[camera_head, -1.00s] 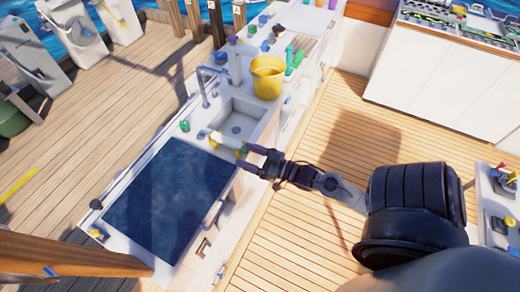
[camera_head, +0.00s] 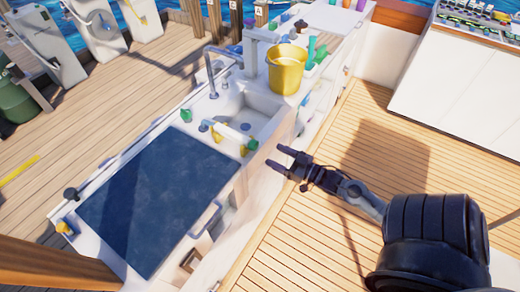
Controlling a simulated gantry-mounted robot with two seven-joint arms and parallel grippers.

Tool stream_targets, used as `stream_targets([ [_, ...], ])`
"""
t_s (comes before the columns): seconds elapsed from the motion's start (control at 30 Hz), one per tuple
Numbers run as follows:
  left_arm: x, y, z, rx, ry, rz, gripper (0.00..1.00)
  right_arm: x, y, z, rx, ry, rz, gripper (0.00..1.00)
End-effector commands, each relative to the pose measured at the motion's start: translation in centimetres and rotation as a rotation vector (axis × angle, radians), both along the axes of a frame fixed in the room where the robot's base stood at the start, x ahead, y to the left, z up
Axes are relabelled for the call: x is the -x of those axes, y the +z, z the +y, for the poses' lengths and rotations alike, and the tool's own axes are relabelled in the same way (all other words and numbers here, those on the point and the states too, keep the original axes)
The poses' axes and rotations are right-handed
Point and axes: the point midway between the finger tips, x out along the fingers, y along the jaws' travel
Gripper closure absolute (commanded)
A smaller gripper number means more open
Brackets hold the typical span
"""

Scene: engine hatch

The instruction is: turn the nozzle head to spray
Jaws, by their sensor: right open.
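A spray nozzle (camera_head: 229,133), as far as I can tell, lies at the near edge of the sink. It has a white body, a green end at the right, a blue end at the left and yellow parts below. My right gripper (camera_head: 274,157) is open and empty. Its two dark fingers point left toward the nozzle's green end, with a gap between them in the picture. My left gripper is not in view.
The sink (camera_head: 250,118) has a tall faucet (camera_head: 212,70) behind it. A yellow bucket (camera_head: 286,70) stands on the counter beyond. A dark blue panel (camera_head: 155,200) covers the near counter. A green knob (camera_head: 186,115) sits left of the sink. The wooden deck at right is clear.

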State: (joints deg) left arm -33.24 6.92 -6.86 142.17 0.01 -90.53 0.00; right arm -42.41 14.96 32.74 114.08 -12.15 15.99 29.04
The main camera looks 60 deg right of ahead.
Motion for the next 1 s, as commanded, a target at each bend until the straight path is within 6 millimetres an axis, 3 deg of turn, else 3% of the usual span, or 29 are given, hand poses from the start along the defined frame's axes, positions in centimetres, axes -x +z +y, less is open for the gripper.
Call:
stream_targets([
  [0.2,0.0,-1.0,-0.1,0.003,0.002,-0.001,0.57,-3.8,-0.1,-0.2,0.001,0.001,-0.003,0.32],
  [0.4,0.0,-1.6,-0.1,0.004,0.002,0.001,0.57,-6.3,-0.1,-0.4,0.001,0.001,-0.002,0.32],
  [0.6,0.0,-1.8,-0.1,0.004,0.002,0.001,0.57,-7.4,0.0,-0.4,0.0,0.0,-0.001,0.32],
  [0.9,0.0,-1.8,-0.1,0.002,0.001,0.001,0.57,-7.6,0.0,-0.4,0.0,0.0,0.001,0.32],
  [1.0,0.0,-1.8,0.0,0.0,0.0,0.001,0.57,-7.6,0.0,-0.4,0.0,0.0,0.0,0.44],
])
